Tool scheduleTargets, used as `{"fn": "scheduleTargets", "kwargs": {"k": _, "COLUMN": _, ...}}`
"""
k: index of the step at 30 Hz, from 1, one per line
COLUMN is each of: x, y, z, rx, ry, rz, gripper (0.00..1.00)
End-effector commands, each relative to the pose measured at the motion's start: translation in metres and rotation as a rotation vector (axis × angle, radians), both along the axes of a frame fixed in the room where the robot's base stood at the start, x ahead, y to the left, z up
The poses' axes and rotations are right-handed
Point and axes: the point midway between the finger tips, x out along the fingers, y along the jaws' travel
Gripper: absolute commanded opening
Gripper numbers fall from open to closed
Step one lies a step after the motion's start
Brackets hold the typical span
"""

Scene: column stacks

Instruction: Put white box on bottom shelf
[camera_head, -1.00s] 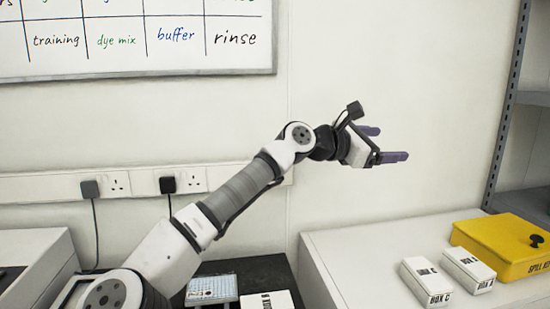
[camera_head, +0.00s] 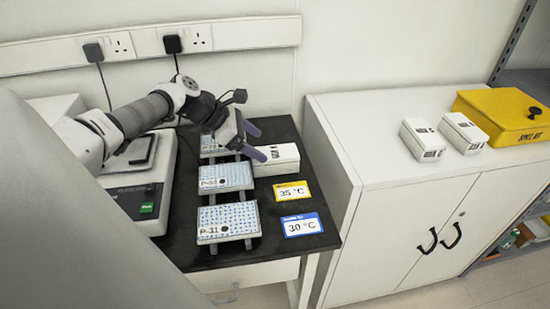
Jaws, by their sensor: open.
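A white box (camera_head: 276,158) with a dark printed label lies on the black bench top (camera_head: 262,225), at its back right. My gripper (camera_head: 258,142) is open, its purple fingers pointing right and down, at the near left side of this box in the picture. I cannot tell whether a finger touches it; nothing shows between the fingers. Two more white boxes stand on the white cabinet: a left one (camera_head: 423,138) and a right one (camera_head: 463,131). Grey shelving (camera_head: 527,75) stands at the right edge, and its lower part (camera_head: 500,254) shows beside the cabinet.
Blue-dotted plates (camera_head: 228,221) sit in a column left of the box. A yellow 35 °C card (camera_head: 291,191) and a blue 30 °C card (camera_head: 301,225) lie in front. A scale-like device (camera_head: 145,185) is at left. A yellow spill kit (camera_head: 505,118) stands on the cabinet (camera_head: 400,200).

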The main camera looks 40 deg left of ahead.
Motion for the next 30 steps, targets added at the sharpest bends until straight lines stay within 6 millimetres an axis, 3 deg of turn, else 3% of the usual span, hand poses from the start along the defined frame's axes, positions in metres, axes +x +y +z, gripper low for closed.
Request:
{"fn": "scheduleTargets", "kwargs": {"k": 18, "x": 0.036, "y": -0.036, "z": -0.043, "rx": 0.0, "ry": -0.002, "rz": -0.001, "gripper": 0.8}}
{"fn": "scheduleTargets", "kwargs": {"k": 25, "x": 0.037, "y": -0.036, "z": -0.045, "rx": 0.001, "ry": -0.003, "rz": 0.0, "gripper": 0.8}}
{"fn": "scheduleTargets", "kwargs": {"k": 30, "x": 0.036, "y": -0.036, "z": -0.045, "rx": 0.0, "ry": -0.003, "rz": 0.001, "gripper": 0.6}}
